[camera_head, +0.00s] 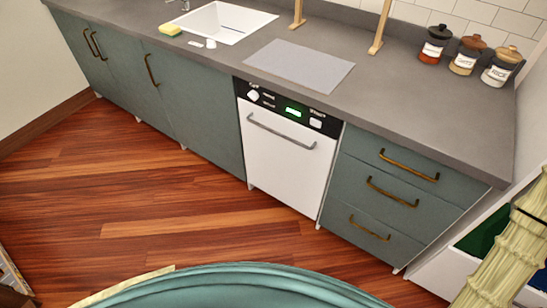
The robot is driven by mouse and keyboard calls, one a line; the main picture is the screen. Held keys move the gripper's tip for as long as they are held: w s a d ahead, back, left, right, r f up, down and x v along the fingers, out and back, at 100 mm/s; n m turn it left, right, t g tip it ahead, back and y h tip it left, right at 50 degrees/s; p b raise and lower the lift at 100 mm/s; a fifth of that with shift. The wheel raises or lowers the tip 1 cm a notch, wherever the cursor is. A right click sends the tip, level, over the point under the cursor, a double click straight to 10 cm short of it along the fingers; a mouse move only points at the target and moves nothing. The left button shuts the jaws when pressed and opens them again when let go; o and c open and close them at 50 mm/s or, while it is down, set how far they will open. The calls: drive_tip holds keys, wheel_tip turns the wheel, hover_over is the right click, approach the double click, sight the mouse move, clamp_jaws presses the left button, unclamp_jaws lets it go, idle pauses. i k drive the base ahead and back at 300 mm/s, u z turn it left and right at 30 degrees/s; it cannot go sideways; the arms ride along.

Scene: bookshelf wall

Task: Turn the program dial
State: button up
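A white dishwasher (287,152) stands upright under the grey counter, its door shut. Its black control panel (272,104) runs along the top edge. A small white dial (253,95) sits at the panel's left end; which way it is turned is too small to tell. A green-lit display (294,112) is in the middle of the panel, and a white button (316,122) is at the right. A grey bar handle (281,131) crosses the door below. My gripper is not in view.
Teal cabinets (200,110) flank the dishwasher on the left, drawers (385,190) on the right. The wooden floor (180,215) before it is clear. A teal rounded object (235,288) fills the bottom edge. A pale bamboo-like bundle (510,255) stands at the right.

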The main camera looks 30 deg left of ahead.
sight(253, 95)
drive_tip(key=u, duration=1)
drive_tip(key=i, duration=0.3)
drive_tip(key=k, duration=0.3)
drive_tip(key=u, duration=0.7)
drive_tip(key=i, duration=0.4)
drive_tip(key=u, duration=0.05)
